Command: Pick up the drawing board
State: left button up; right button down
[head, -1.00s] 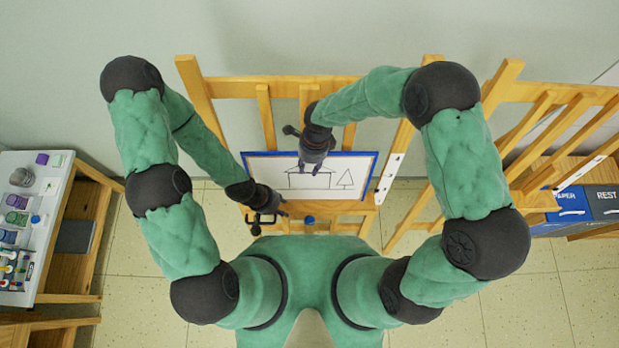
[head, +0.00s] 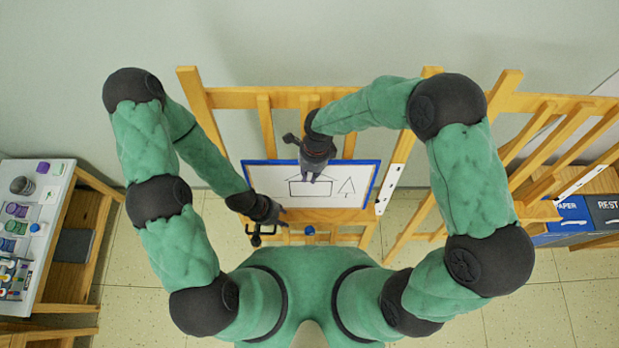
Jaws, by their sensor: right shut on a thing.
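The drawing board (head: 353,174) is a white panel with a blue rim, showing a line drawing of a house and a tree. It leans on the wooden easel (head: 235,97), just above the easel's ledge. My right gripper (head: 313,179) reaches down over the board's upper edge and is shut on it; the fingers cover part of the drawing. My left gripper (head: 282,213) is by the board's lower left corner, near the ledge. Its fingers are small and dark, so I cannot tell whether it is open or touching the board.
A small blue object (head: 309,230) sits below the board. A second easel (head: 505,90) stands at the right, by blue and grey bins (head: 570,217). A table with paint jars (head: 55,205) is at the left. Tiled floor is clear between the table and my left arm.

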notch_tip(320, 180, up, 17)
jog(key=b, duration=0.1)
jog(key=shift+f, duration=0.15)
dwell(0.7)
